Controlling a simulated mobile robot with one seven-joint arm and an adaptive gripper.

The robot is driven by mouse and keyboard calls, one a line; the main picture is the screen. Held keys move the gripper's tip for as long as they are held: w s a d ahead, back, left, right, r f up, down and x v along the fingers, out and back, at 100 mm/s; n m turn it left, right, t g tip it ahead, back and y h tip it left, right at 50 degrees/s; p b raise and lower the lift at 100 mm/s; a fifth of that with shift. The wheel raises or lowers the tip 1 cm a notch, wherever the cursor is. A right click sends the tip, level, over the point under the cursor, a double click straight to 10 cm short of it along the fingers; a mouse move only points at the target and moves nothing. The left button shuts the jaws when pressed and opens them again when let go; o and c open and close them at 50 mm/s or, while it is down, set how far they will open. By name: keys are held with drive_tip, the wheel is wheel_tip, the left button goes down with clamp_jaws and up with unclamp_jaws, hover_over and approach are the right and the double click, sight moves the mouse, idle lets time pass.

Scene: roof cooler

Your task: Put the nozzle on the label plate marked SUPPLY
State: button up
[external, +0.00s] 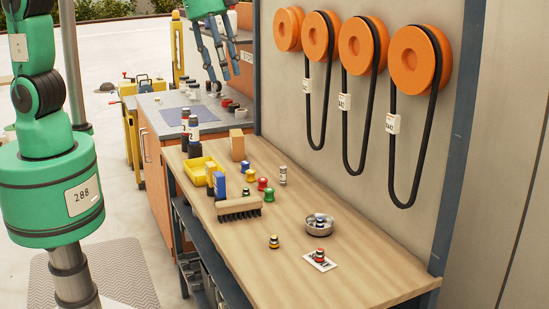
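A small white label plate (329,266) lies on the wooden bench near its front right. Dark lettering shows on it, but it is too small and covered to read. A small red, black and yellow piece (320,255), nozzle-like, stands upright on the plate. A similar yellow, black and red piece (274,242) stands on the bench to its left. A blue and white piece (319,217) sits in a round metal dish (309,230) behind the plate. My gripper (225,80) is far back, above the grey counter, fingers spread and apparently empty, away from these pieces.
Several small coloured pieces, a brush (239,208), a yellow bin (195,177) and a wooden block (237,146) crowd the bench's back and left. Orange wheels with black hanging belts (393,165) line the wall.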

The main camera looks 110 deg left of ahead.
drive_tip(key=s+d+r+n+t, duration=0.1)
drive_tip(key=s+d+r+n, duration=0.1)
drive_tip(key=s, duration=1.3)
drive_tip(key=s+d+r+n+t, duration=0.1)
drive_tip(key=s+d+r+n, duration=0.1)
drive_tip(key=s, duration=1.3)
drive_tip(key=shift+s+r+n+t, duration=0.15)
drive_tip(key=shift+r+n+t, duration=0.15)
drive_tip(key=shift+r+n, duration=0.4)
drive_tip(key=shift+d+f, duration=0.1)
wheel_tip(320, 180, down, 13)
drive_tip(key=b, duration=1.3)
